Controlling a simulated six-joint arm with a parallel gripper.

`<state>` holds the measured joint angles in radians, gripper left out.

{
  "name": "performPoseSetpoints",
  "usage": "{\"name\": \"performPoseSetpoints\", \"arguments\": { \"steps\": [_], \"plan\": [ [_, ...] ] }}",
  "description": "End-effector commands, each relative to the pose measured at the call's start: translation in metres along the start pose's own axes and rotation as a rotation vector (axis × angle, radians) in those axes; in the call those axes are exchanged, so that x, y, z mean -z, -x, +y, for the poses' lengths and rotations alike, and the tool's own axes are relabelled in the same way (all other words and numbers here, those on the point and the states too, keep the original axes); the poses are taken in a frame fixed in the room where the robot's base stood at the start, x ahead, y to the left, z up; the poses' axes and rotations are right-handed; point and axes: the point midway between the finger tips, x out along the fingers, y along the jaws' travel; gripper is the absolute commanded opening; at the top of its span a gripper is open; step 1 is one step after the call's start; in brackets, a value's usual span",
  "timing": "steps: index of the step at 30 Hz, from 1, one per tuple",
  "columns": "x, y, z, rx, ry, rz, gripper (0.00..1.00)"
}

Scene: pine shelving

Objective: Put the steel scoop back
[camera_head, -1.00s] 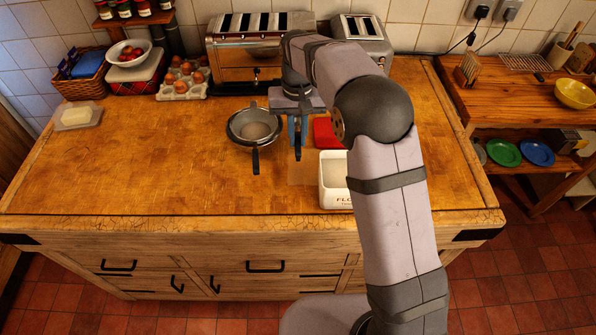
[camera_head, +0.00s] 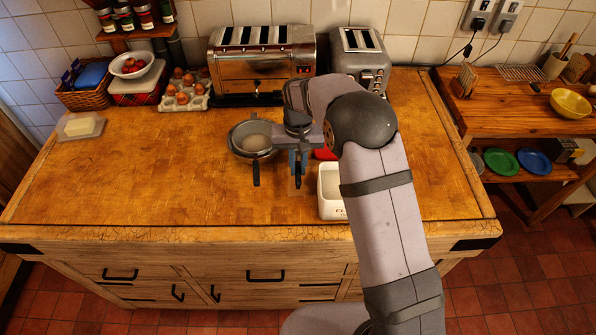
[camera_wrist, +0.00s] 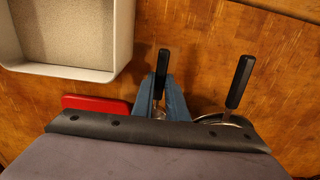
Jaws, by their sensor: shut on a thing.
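My gripper (camera_head: 298,164) is shut on the steel scoop, whose black handle (camera_head: 297,183) sticks out between the blue fingers toward the front edge of the counter. The handle also shows in the wrist view (camera_wrist: 163,68), with a bit of metal between the fingertips; the scoop's bowl is hidden. The white flour tub (camera_head: 329,199) stands open just right of the gripper, with pale flour inside; it also shows at the upper left of the wrist view (camera_wrist: 122,45). A red lid (camera_wrist: 92,104) lies behind the tub, partly hidden.
A steel sieve (camera_head: 234,148) with a black handle sits close to the gripper's left. Two toasters (camera_head: 262,62) (camera_head: 360,58) and an egg tray (camera_head: 184,99) stand behind.

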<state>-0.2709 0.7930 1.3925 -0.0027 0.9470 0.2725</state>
Motion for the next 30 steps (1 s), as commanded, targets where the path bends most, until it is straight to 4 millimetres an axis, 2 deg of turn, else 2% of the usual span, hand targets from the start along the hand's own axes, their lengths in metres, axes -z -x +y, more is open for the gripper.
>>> {"name": "performPoseSetpoints", "arguments": {
  "steps": [6,9,21,22,24,30],
  "plan": [
    [-0.001,-0.024,0.000,-0.001,0.000,-0.004,0.00],
    [-0.001,-0.030,0.000,-0.001,0.000,-0.002,0.00],
    [-0.001,-0.035,0.000,0.000,0.000,-0.001,0.00],
    [-0.001,-0.035,0.000,0.000,0.000,-0.001,0.15],
    [-0.001,-0.034,0.000,0.000,0.000,-0.001,0.31],
    [-0.001,-0.034,0.000,0.000,0.000,-0.001,0.31]
  ]
}}
